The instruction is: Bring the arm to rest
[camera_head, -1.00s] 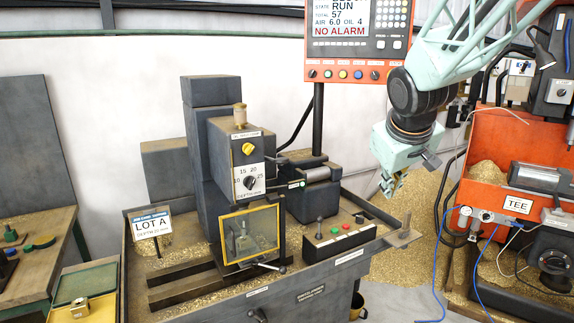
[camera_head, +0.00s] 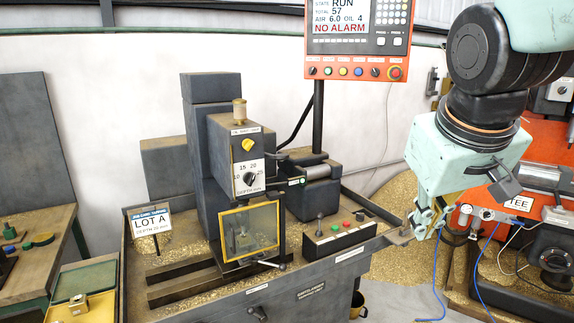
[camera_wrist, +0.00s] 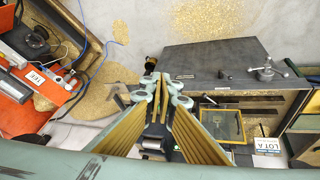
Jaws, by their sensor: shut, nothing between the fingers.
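My gripper (camera_head: 428,218) hangs at the end of my pale green arm, right of the drilling machine in the head view. It points down and its fingers are shut with nothing visible between them. In the wrist view the shut gripper (camera_wrist: 163,78) shows at the middle, fingertips together. It appears in front of the corner of the machine's bed, apart from the drilling machine (camera_head: 235,165); exact clearance cannot be told.
The grey drilling machine has a yellow-framed guard (camera_head: 249,232) and a button box (camera_head: 340,240). An orange control panel (camera_head: 358,40) stands behind. An orange machine marked TEE (camera_head: 519,203) is at right, with blue hoses. A tray with a brass part (camera_head: 78,308) is at lower left.

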